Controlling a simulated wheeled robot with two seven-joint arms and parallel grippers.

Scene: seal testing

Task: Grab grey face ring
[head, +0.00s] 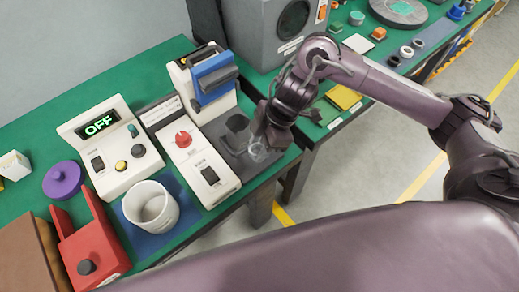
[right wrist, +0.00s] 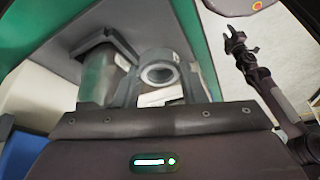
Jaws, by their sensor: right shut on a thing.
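The grey face ring (head: 258,152) is a small pale-grey ring at the front right of the dark grey fixture base (head: 240,165). My right gripper (head: 266,138) reaches down over it and is shut on it. In the right wrist view the ring (right wrist: 160,74) shows its round opening between the jaws. I cannot tell whether it still touches the base. A dark square holder (head: 237,127) stands on the base just left of the ring. My left gripper (right wrist: 239,44) shows small at the right of the right wrist view, its jaws too small to judge.
A white tester with a blue lever block (head: 212,78) stands behind. A white box with a red knob (head: 183,139), an OFF display unit (head: 99,125), a white cup (head: 150,205) and a red bracket (head: 92,250) are to the left. The green bench edge lies close to the right.

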